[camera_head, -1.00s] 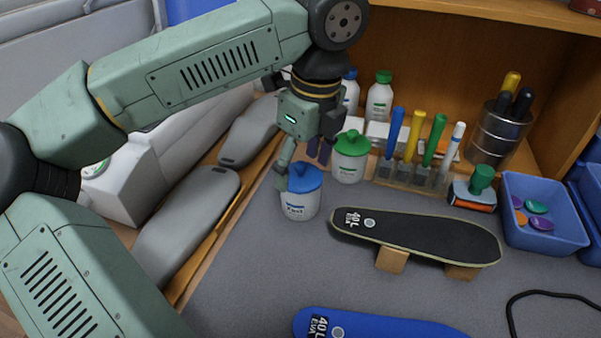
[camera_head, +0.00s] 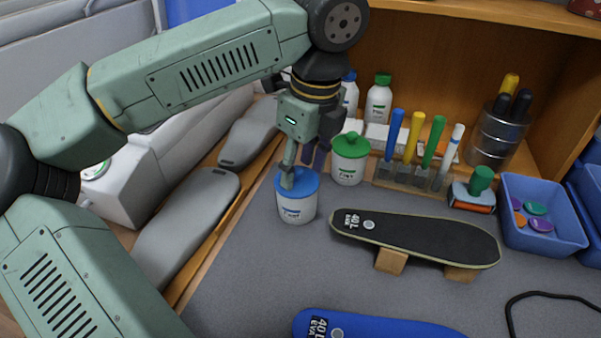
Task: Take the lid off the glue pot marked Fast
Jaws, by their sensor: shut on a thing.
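A white glue pot (camera_head: 297,211) with a blue lid (camera_head: 306,187) stands on the grey bench top, left of centre. Its dark label is too small to read surely. The lid sits on the pot. My gripper (camera_head: 288,180) reaches down from above and is shut on the blue lid at its knob, with a finger hiding the knob. A second white pot (camera_head: 347,176) with a green lid (camera_head: 350,146) stands just behind to the right; its label is also not surely readable.
A rack of coloured markers (camera_head: 425,178), a stamp (camera_head: 478,186) and a blue bin (camera_head: 542,236) stand at the right. A black insole (camera_head: 430,233) rests on wooden blocks ahead. A blue insole (camera_head: 375,325) lies at the front. Bottles (camera_head: 378,104) stand behind.

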